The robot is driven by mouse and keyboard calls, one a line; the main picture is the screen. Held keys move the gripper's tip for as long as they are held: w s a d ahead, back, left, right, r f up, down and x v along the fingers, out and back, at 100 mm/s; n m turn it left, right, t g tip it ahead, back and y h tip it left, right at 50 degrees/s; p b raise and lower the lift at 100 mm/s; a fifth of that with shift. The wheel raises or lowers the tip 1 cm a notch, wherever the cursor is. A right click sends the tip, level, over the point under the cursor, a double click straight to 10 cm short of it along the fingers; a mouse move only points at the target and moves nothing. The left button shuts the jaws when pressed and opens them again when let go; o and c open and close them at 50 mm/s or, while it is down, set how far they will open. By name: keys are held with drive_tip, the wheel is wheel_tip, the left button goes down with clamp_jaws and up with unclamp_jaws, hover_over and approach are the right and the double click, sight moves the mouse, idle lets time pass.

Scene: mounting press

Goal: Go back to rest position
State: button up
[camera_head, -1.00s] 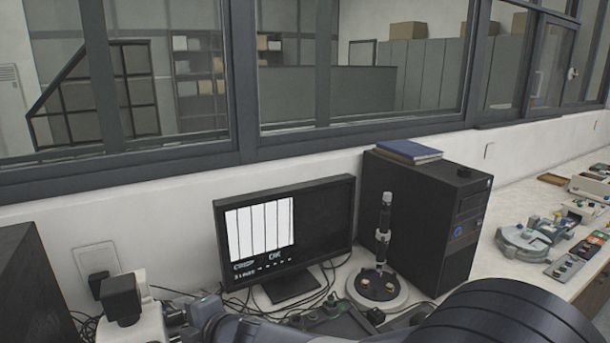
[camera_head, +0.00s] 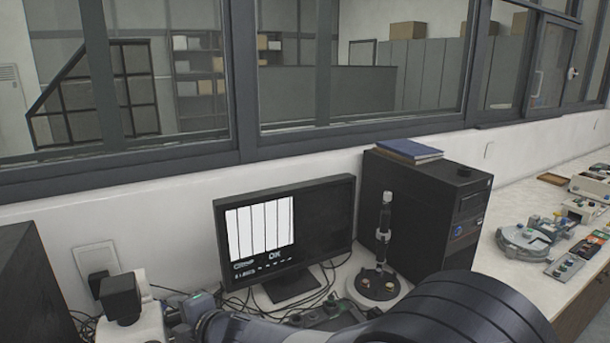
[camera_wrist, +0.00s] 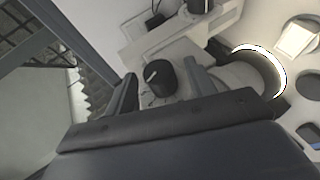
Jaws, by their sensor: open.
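My gripper (camera_wrist: 165,88) shows in the wrist view with its two fingers apart. Nothing is held between them. Past the fingers, a dark round knob (camera_wrist: 159,77) on a pale machine body lies below the gap, apart from the fingers as far as I can tell. In the head view my dark arm crosses the bottom of the picture, over the front of the bench. The gripper's fingers cannot be made out there.
A monitor (camera_head: 325,225) showing "OK" stands on the bench beside a black computer tower (camera_head: 405,205). A microscope-like upright device (camera_head: 383,245) stands between them. Loose cables lie around. Small devices (camera_head: 530,238) stand at right. A windowed wall runs behind.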

drive_tip(key=shift+x, duration=0.8)
drive_tip(key=shift+a+f+b, duration=0.1)
drive_tip(key=shift+f+b, duration=0.2)
drive_tip(key=shift+b, duration=0.35)
drive_tip(key=shift+r+t+b, duration=0.1)
drive_tip(key=shift+t+b, duration=0.2)
drive_tip(key=shift+b, duration=0.55)
drive_tip(key=n+t+y+b, duration=0.1)
drive_tip(key=t+y+b, duration=0.1)
drive_tip(key=b, duration=1.4)
drive_tip(key=shift+n+y+b, duration=0.3)
drive_tip(key=shift+y+b, duration=0.1)
drive_tip(key=shift+y, duration=0.2)
drive_tip(key=n+t+y+b, duration=0.1)
drive_tip(key=b, duration=0.6)
drive_tip(key=shift+t+y, duration=0.4)
drive_tip(key=shift+r+y+b, duration=0.2)
drive_tip(key=shift+y+b, duration=0.1)
drive_tip(key=shift+b, duration=0.55)
